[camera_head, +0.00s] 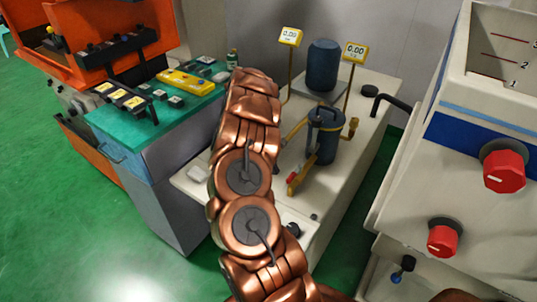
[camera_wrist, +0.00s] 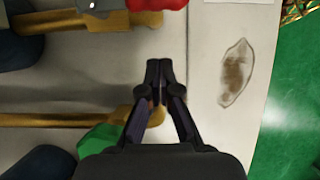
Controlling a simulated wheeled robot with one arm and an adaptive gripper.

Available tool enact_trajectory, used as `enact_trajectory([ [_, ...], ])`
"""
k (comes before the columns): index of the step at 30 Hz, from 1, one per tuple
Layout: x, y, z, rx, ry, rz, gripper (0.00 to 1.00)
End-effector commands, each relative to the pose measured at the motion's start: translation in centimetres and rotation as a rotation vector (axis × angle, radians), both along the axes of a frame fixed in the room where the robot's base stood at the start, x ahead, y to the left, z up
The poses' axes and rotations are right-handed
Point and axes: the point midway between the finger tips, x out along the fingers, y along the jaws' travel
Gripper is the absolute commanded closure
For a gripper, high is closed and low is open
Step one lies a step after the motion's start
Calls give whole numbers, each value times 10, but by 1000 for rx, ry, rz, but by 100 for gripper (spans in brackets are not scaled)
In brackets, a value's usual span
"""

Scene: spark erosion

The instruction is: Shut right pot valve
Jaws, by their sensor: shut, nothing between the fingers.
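Two dark blue-grey pots stand on the pale bench in the head view: one at the back (camera_head: 322,66), one nearer (camera_head: 325,140). A yellow pipe with a red valve handle (camera_head: 292,178) shows by the nearer pot. In the wrist view, a red handle (camera_wrist: 158,4) sits on a yellow pipe end at the top edge, and a green handle (camera_wrist: 99,141) sits by a second yellow pipe (camera_wrist: 60,119). I cannot tell which is the right pot's valve. My gripper (camera_wrist: 160,63) is shut and empty, between the two handles; my arm hides it in the head view.
The pale bench (camera_head: 352,150) carries two yellow displays (camera_head: 290,36) (camera_head: 355,51). A teal-topped cabinet (camera_head: 125,125) stands left. A white machine with red knobs (camera_head: 504,171) stands right. A brown-stained oval piece (camera_wrist: 236,73) lies right of my gripper.

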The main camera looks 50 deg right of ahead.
Motion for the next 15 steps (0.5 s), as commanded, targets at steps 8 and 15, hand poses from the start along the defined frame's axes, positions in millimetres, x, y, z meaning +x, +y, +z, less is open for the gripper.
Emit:
enact_trajectory([
  [8, -30, -1, 6, 1, -1, -1, 100],
  [15, -39, -2, 7, 0, -2, -1, 100],
])
